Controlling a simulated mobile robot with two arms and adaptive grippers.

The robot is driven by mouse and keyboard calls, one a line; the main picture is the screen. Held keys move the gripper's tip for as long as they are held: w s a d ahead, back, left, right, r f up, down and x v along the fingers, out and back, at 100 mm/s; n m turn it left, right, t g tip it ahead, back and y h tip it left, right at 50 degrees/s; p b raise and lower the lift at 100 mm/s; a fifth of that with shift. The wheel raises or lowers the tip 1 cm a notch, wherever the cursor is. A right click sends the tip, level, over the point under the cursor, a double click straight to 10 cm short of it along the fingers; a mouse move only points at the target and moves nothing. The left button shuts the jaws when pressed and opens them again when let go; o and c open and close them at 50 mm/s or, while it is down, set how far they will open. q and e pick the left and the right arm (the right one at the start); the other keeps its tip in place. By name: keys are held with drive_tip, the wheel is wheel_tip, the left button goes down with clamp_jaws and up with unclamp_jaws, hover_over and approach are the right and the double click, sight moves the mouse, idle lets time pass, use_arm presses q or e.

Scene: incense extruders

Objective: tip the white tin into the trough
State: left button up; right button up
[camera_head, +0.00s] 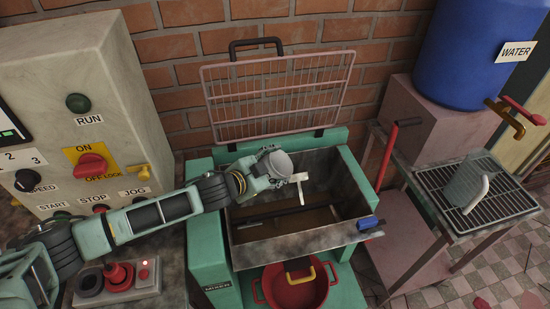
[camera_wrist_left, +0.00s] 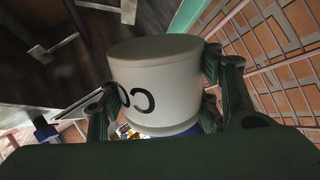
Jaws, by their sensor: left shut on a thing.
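The white tin (camera_wrist_left: 160,85) fills the middle of the left wrist view, with dark letters on its side. My left gripper (camera_wrist_left: 158,88) has a finger on each side of it and is shut on it. In the head view the tin (camera_head: 281,162) shows small and greyish at the end of my left arm. My left gripper (camera_head: 272,167) is over the back left part of the metal trough (camera_head: 300,245). The tin appears tilted; its mouth and contents cannot be made out. The trough has brownish matter at its bottom. My right gripper is not in view.
A raised wire guard (camera_head: 280,90) stands behind the trough. A pale cross-shaped piece (camera_head: 300,178) shows beside the tin. A red pot (camera_head: 296,289) sits below the trough.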

sight(285, 170)
use_arm(q)
drive_tip(key=m+y+p, duration=0.1)
drive_tip(key=p, duration=0.1)
drive_tip(key=d+m+y+p, duration=0.1)
drive_tip(key=y+p, duration=0.1)
drive_tip(key=p, duration=0.1)
drive_tip(key=m+y+p, duration=0.1)
drive_tip(key=y+p, duration=0.1)
drive_tip(key=p, duration=0.1)
drive_tip(key=shift+d+g, duration=0.25)
drive_tip(key=shift+g, duration=0.05)
drive_tip(key=shift+d+f+m+y+p, duration=0.25)
drive_tip(key=shift+d+m+y+p, duration=0.3)
drive_tip(key=shift+m+y+p, duration=0.35)
drive_tip(key=shift+d+f+y+b, duration=0.25)
drive_tip(key=shift+f+y+b, duration=0.1)
drive_tip(key=shift+y, duration=0.45)
drive_tip(key=shift+m+y, duration=0.3)
drive_tip(key=shift+m, duration=0.1)
